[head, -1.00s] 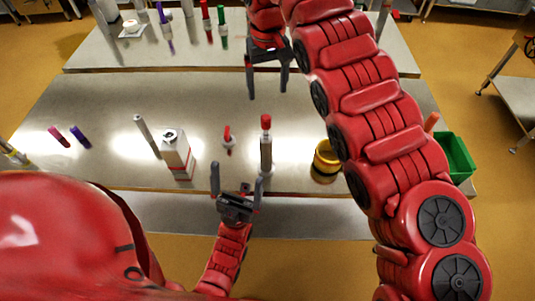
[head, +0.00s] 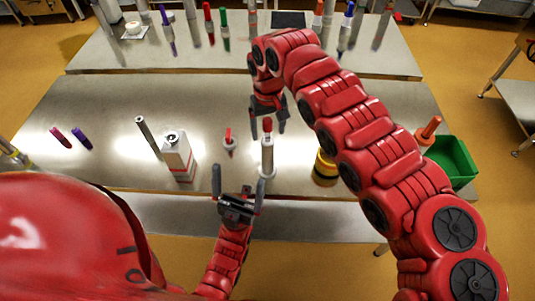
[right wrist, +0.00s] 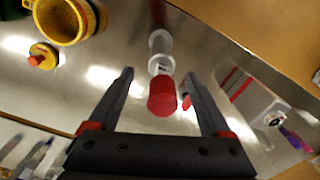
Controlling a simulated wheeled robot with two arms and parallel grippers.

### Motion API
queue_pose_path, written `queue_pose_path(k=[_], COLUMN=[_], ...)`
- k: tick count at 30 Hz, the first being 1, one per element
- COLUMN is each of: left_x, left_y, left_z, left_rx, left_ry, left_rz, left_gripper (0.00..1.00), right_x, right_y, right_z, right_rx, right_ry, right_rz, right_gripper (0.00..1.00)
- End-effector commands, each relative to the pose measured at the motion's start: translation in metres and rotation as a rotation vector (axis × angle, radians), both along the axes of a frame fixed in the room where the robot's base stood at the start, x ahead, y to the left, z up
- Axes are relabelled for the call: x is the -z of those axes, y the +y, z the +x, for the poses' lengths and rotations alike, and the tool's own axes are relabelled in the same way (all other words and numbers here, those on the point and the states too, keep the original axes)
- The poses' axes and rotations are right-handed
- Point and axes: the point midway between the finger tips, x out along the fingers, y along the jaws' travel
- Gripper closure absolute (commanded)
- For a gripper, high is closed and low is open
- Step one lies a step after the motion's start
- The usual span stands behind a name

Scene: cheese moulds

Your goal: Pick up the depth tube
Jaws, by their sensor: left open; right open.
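A slim, upright pale tube with a red top (head: 267,158), which I take to be the depth tube, stands on the near steel table. In the right wrist view its red cap (right wrist: 162,97) shows between the fingers, with its pale body behind. My right gripper (head: 268,134) is open and points down around or just above the cap; I cannot tell whether it touches. The right wrist view shows its spread fingers (right wrist: 162,78) with nothing clamped. My left gripper (head: 238,182) is open and empty at the table's front edge, just left of the tube's base.
Near the tube stand a small red-topped item (head: 229,143), a white box (head: 178,158), a leaning grey rod (head: 147,135) and a yellow pot (head: 325,168). A green bin (head: 456,160) is at the right. Coloured markers lie left. A second table (head: 120,55) is behind.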

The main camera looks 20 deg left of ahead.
Motion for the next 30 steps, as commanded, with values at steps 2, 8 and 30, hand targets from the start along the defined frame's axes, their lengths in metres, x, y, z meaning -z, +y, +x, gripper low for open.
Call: queue_pose_path(k=[2, 8, 30], left_x=[-0.019, -0.023, -0.021], left_y=[0.000, 0.000, 0.000], left_z=[0.000, 0.000, 0.000], left_rx=[0.000, 0.000, 0.000], left_ry=[0.000, 0.000, 0.000], left_rz=[0.000, 0.000, 0.000], left_gripper=[0.00, 0.00, 0.00], right_x=[0.005, 0.031, 0.030], right_y=[0.001, 0.001, 0.002], right_z=[-0.003, -0.001, -0.001], right_rx=[-0.002, -0.002, -0.002], right_ry=[0.005, -0.001, -0.002], right_rz=[-0.002, -0.001, 0.001], right_gripper=[0.18, 0.18, 1.00])
